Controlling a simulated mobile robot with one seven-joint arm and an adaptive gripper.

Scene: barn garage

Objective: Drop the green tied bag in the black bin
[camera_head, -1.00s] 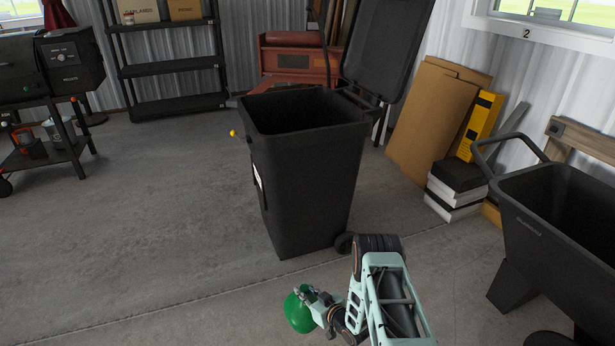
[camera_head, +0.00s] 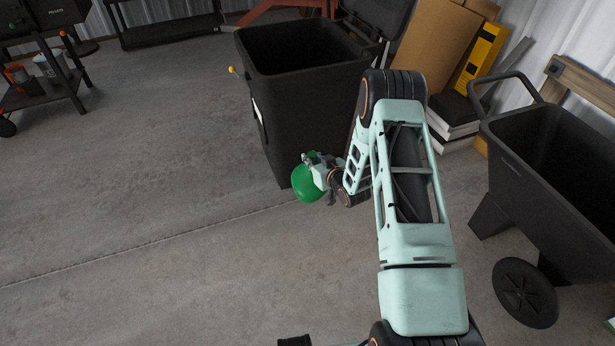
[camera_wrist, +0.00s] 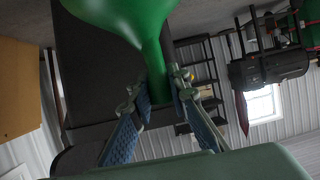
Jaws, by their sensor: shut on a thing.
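The green tied bag (camera_head: 308,184) is held by my gripper (camera_head: 312,160) in front of the black bin (camera_head: 300,125), below the level of its rim. In the wrist view my gripper (camera_wrist: 158,105) is shut on the narrow neck of the green bag (camera_wrist: 150,50). The black bin stands upright with its lid (camera_head: 380,22) swung open at the back, and its mouth is open. The bin's dark wall (camera_wrist: 95,65) also shows behind the bag in the wrist view. The inside bottom of the bin is hidden.
A black wheelbarrow cart (camera_head: 540,160) stands at the right. Cardboard sheets (camera_head: 432,50) and a yellow box (camera_head: 482,58) lean behind the bin. A grill cart (camera_head: 45,90) is at the far left. The floor (camera_head: 130,190) left of the bin is clear.

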